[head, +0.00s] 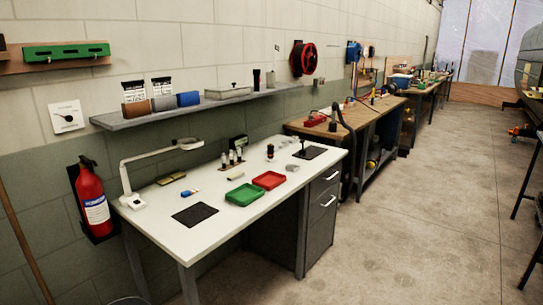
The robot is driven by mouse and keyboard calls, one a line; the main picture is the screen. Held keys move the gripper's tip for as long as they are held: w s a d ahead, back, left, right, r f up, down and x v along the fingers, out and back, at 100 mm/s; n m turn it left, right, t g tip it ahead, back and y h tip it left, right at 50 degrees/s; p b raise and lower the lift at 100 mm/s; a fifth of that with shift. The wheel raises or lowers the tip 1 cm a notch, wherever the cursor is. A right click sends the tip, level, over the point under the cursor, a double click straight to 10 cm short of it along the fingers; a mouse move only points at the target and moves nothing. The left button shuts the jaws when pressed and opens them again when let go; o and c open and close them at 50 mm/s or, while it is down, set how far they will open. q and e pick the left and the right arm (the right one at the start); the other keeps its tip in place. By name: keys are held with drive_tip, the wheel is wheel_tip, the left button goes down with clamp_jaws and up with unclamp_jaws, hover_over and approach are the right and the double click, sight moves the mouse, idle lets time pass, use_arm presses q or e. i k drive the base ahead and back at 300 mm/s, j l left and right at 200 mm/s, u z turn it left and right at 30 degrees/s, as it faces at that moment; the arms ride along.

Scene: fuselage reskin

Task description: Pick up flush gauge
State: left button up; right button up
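Neither of my grippers shows in the head view. A white-topped workbench (222,222) stands in front of me along the wall, with small tools on it. I cannot tell for sure which item is the flush gauge. A small dark upright item with a reddish part (270,151) stands near the back of the bench. Another dark upright item (303,147) stands on a black mat at the right end. Small grey pieces (292,167) lie nearby. All are too small to make out well.
A green tray (244,195) and a red tray (269,180) lie near the front edge. A desk lamp (128,176) stands at left, under a wall shelf (140,117). A fire extinguisher (92,200) hangs left. Wooden benches (365,112) continue behind. The floor (430,220) at right is open.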

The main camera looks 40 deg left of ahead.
sight(270, 148)
drive_tip(key=i, duration=1.75)
drive_tip(key=i+l+u, duration=0.1)
drive_tip(key=i+u, duration=0.15)
drive_tip(key=i, duration=0.3)
drive_tip(key=i+l+u, duration=0.3)
drive_tip(key=i, duration=0.25)
drive_tip(key=i+l+u, duration=0.15)
drive_tip(key=i+u, duration=0.15)
drive_tip(key=u, duration=0.2)
drive_tip(key=i+l+u, duration=0.3)
drive_tip(key=u, duration=0.2)
drive_tip(key=i+l+u, duration=0.2)
drive_tip(key=l+u, duration=0.3)
drive_tip(key=i+l+u, duration=0.25)
drive_tip(key=l+u, duration=0.2)
drive_tip(key=l, duration=0.25)
